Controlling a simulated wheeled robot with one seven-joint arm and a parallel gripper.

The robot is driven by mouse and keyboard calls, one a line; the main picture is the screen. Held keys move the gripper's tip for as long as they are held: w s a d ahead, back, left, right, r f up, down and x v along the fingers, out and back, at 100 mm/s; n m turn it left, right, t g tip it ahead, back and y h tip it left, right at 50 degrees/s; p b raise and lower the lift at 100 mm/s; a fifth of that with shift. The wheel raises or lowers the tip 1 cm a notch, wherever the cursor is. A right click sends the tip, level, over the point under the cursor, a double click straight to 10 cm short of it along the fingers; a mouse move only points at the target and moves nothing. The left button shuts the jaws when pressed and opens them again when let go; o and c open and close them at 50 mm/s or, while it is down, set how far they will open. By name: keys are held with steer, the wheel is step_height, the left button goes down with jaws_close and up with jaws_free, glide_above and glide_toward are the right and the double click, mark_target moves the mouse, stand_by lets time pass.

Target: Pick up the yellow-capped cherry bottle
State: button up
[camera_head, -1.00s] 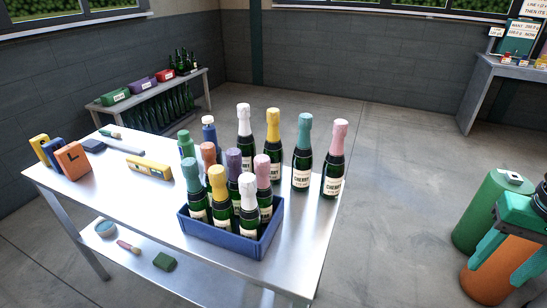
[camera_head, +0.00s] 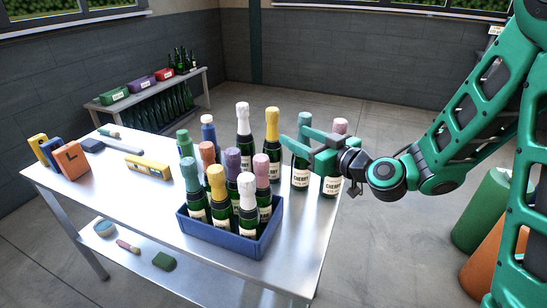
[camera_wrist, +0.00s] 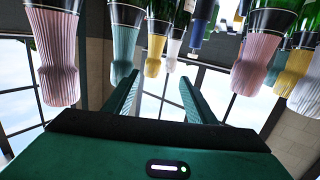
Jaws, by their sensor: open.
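The yellow-capped cherry bottle (camera_head: 272,146) stands upright in the back row on the table, between a white-capped and a teal-capped bottle. Its cap also shows in the wrist view (camera_wrist: 157,48), where the scene is upside down. My gripper (camera_head: 294,132) is open and empty, reaching in from the right at cap height. Its fingers overlap the teal-capped bottle in the head view, and the tips are just right of the yellow-capped one. In the wrist view the yellow cap lies between and beyond the two fingers (camera_wrist: 158,85). A second yellow-capped bottle (camera_head: 217,192) stands in the blue crate.
The blue crate (camera_head: 218,232) holds several capped bottles at the front. A teal-capped bottle (camera_head: 301,175) and a pink-capped bottle (camera_head: 331,184) stand close to my gripper. A white-capped bottle (camera_head: 243,140) stands left of the yellow one.

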mark_target(276, 116)
steer(key=shift+w+a+r+m+t+h, duration=0.1)
steer(key=shift+w+a+r+m+t, duration=0.2)
steer(key=shift+w+a, duration=1.1)
steer(key=shift+w+a+m+t+h, duration=0.1)
steer(key=shift+w+a+t, duration=0.45)
steer(key=shift+w, duration=1.5)
steer(key=shift+w+a+r+m+t+h, duration=0.1)
steer(key=shift+w+a+r+m+t, duration=0.1)
steer(key=shift+w+a, duration=1.3)
steer(key=shift+w+d, duration=0.2)
steer(key=shift+d, duration=0.05)
jaws_close()
